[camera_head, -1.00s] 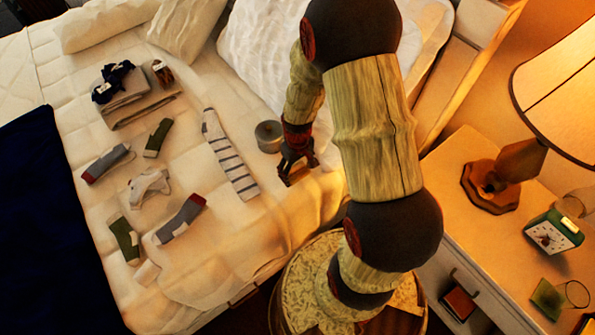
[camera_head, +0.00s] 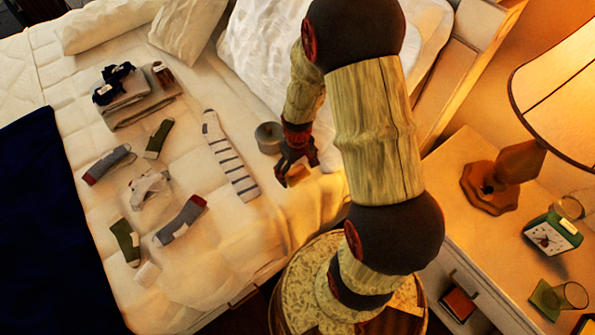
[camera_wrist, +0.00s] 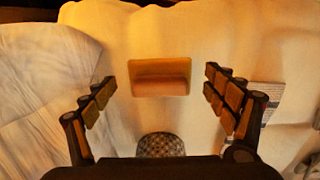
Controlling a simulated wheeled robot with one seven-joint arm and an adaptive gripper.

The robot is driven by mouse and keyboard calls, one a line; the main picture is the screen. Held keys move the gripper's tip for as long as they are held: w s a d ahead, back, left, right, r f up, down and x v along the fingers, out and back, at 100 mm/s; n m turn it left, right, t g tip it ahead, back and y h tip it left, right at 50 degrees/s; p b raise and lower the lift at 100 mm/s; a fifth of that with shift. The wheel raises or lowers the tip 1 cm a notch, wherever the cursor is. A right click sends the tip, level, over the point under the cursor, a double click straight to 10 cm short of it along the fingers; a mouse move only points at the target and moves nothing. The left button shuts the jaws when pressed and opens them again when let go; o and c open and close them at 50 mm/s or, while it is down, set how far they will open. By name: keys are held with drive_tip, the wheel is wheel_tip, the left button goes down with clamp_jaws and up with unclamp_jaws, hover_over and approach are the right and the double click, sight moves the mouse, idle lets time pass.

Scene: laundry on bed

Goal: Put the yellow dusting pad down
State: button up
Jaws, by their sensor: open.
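The yellow dusting pad (camera_wrist: 160,77) is a small yellow-orange block with a pinkish lower face in the wrist view. It lies on the cream bed cover (camera_wrist: 222,30), between the spread fingers and apart from both. In the head view the pad (camera_head: 298,173) shows small under my gripper, near the bed's right edge, partly covered by the fingers. My gripper (camera_head: 297,162) is open, with its fingers wide apart and nothing held.
A round grey tin (camera_head: 269,138) stands close left of my gripper. A striped sock (camera_head: 231,156) lies farther left, with several other socks and folded grey cloth (camera_head: 140,104) beyond. A nightstand (camera_head: 480,235) with a lamp stands right. Bare cover lies in front of my gripper.

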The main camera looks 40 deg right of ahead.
wheel_tip(320, 180, up, 11)
drive_tip(key=p, duration=0.4)
wheel_tip(320, 180, up, 18)
drive_tip(key=f+t, duration=0.1)
drive_tip(key=t, duration=0.2)
hover_over(297, 171)
drive_tip(key=s+a, duration=0.2)
drive_tip(key=a, duration=0.4)
drive_tip(key=s+a+r+t, duration=0.2)
drive_tip(key=s+a+r, duration=0.3)
drive_tip(key=s+r, duration=0.4)
drive_tip(key=shift+s+a+r+t, duration=0.3)
drive_tip(key=shift+a+r, duration=0.1)
drive_tip(key=shift+r, duration=1.15)
drive_tip(key=shift+o, duration=0.3)
